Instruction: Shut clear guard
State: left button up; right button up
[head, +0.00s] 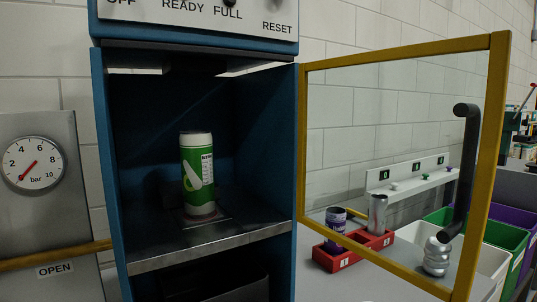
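The clear guard (407,155) is a transparent panel in a yellow frame (481,165) with a black vertical bar handle (463,170) near its outer edge. It stands swung open to the right of the blue machine cabinet (110,170). A green and white printed can (197,175) stands upright inside the open cabinet on a small plate. Neither of my grippers is in view.
Through the guard show a red tray (328,262) with cans, a silver crushed-looking can (436,256) and green (505,236) and white bins. A pressure gauge (33,163) is at left. The cabinet's front opening is clear.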

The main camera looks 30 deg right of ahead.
aim_at(498, 43)
jog(key=l+u, duration=0.1)
jog(key=l, duration=0.4)
jog(key=k+l+u, duration=0.1)
jog(key=l, duration=0.45)
jog(key=k+l+u, duration=0.15)
jog(key=l, duration=0.35)
jog(key=l+u, duration=0.1)
jog(key=l, duration=0.4)
jog(key=k, duration=0.05)
